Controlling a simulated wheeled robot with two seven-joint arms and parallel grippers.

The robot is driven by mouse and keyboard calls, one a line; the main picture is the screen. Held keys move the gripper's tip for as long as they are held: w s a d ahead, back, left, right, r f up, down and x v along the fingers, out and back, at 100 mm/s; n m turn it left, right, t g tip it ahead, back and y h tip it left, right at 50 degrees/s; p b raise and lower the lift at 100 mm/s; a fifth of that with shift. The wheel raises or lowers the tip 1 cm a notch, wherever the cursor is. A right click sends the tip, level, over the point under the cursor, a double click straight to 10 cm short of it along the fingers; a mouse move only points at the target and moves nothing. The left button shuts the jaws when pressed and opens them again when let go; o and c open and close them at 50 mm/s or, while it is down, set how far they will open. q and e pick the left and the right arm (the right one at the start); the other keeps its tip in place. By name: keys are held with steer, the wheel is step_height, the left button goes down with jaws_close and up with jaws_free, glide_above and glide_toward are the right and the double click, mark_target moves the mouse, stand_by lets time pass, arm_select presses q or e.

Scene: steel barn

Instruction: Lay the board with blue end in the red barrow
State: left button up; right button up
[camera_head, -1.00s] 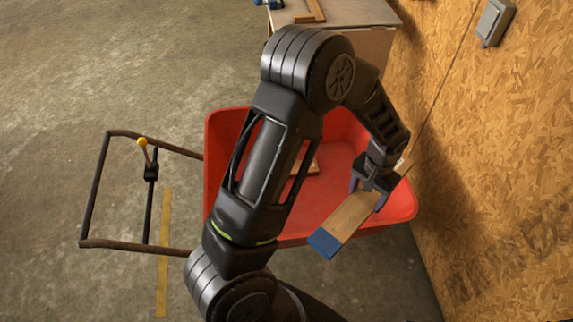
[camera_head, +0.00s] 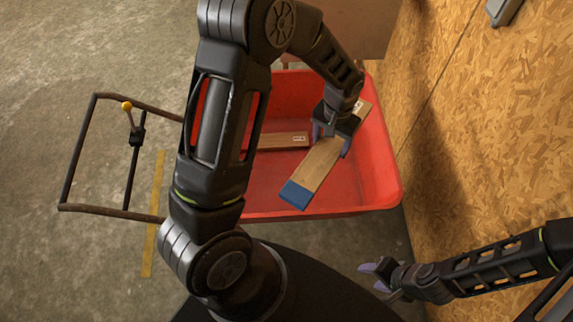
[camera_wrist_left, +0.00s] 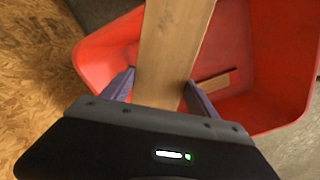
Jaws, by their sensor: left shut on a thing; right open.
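The board with the blue end (camera_head: 314,172) is in my left gripper (camera_head: 331,145), which is shut across its middle. In the head view the board lies slantwise over the right part of the red barrow (camera_head: 378,178), its blue end toward the near rim. I cannot tell whether it touches the barrow floor. The left wrist view shows the board (camera_wrist_left: 170,55) between the fingers and the red barrow (camera_wrist_left: 112,48) behind it. My right gripper (camera_head: 370,275) is open and empty, outside the barrow at the lower right.
Another board (camera_head: 285,141) lies inside the barrow, left of the held one, partly hidden by my left arm. The barrow's dark handle frame (camera_head: 80,150) extends left. A chipboard wall (camera_head: 490,130) stands close on the right. A bench (camera_head: 355,25) is behind the barrow.

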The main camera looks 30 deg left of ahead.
arm_select(q)
steer(key=w+f+b, duration=0.5)
steer(key=f+b, duration=0.1)
steer(key=b, duration=1)
arm_select(e)
step_height(320, 180, down, 16)
steer(key=shift+w+f, duration=0.1)
arm_select(q)
steer(key=n+b, duration=1.5)
steer(key=n, duration=1)
glide_above(281, 182)
step_height(281, 182, down, 23)
steer(key=shift+s+p, duration=0.15)
steer(key=shift+p, duration=0.15)
arm_select(e)
steer(key=f, duration=1.4)
steer(key=shift+w+f, duration=0.2)
arm_select(q)
step_height(281, 182, down, 6)
steer(key=shift+b, duration=1)
steer(key=shift+f, duration=0.15)
arm_select(e)
steer(key=shift+w+d+f, duration=0.1)
steer(key=shift+w+f, duration=0.05)
steer(key=shift+f, duration=0.8)
